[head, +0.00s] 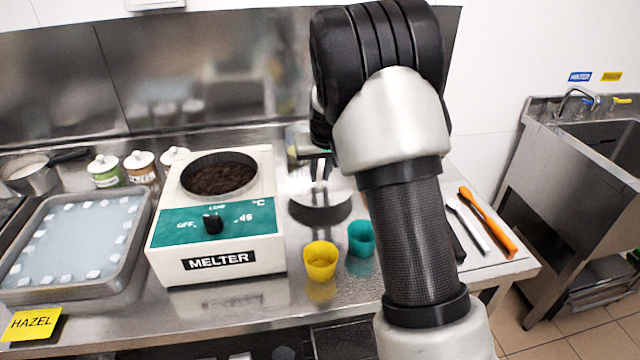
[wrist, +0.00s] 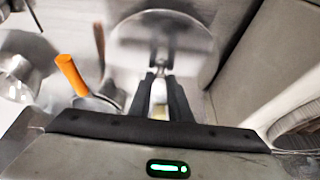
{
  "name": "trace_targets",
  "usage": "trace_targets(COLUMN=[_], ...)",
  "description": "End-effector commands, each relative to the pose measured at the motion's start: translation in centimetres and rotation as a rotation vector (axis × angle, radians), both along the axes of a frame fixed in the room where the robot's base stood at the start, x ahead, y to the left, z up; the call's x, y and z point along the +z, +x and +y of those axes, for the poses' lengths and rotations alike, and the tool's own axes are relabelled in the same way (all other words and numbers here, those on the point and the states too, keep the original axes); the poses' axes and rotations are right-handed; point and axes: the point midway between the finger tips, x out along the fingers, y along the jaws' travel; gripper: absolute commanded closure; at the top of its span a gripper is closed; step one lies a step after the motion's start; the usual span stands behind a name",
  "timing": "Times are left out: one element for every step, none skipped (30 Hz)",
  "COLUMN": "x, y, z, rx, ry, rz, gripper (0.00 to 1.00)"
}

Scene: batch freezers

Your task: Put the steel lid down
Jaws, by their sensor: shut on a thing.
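The steel lid (head: 312,184) is a round, shiny disc just right of the melter (head: 160,258). My gripper (head: 320,168) is above the lid, partly hidden behind my arm. In the wrist view the lid (wrist: 135,35) lies beyond the fingertips, and my gripper (wrist: 160,80) is shut on its small knob. The lid looks roughly level. A dark crescent shows under its near edge; I cannot tell whether the lid touches the counter. The melter's round well is uncovered and holds dark brown contents (head: 218,178).
A yellow cup (head: 320,262) and a teal cup (head: 361,239) stand in front of the lid. Several jars (head: 105,171) stand behind the melter. A steel tray (head: 140,225) is at left. An orange-handled tool (head: 487,222) lies at right, and a sink (head: 570,170) stands beyond.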

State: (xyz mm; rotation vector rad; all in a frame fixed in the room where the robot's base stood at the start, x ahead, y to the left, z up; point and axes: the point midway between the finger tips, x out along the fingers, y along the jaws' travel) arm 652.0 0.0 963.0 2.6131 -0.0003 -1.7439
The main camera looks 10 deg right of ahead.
Motion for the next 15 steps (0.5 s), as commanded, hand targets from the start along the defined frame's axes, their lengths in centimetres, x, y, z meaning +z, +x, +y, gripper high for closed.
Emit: trace_targets(x=[-1.2,-1.7,-2.4,-2.8,-3.0,-3.2,-3.3,-3.2,-3.2,-3.2,-3.2,-3.2,-3.2,-3.3,-3.4], y=[-0.1,-0.1,-0.1,-0.1,0.0,0.0,0.0,0.0,0.0,0.0,0.0,0.0,0.0,0.0,0.0], z=[0.0,0.0,0.0,0.0,0.0,0.0,0.0,0.0,0.0,0.0,0.0,0.0,0.0,0.0,0.0], rx=[0.000,0.000,0.000,0.000,0.000,0.000,0.000,0.000,0.000,0.000,0.000,0.000,0.000,0.000,0.000], ry=[0.000,0.000,0.000,0.000,0.000,0.000,0.000,0.000,0.000,0.000,0.000,0.000,0.000,0.000,0.000], rz=[0.004,0.003,0.004,0.003,0.002,0.001,0.000,0.000,0.000,0.000,0.000,0.000,0.000,0.000,0.000], gripper=[1.00,1.00,1.00,1.00,1.00,1.00,1.00,1.00,1.00,1.00,1.00,1.00,1.00,1.00,1.00])
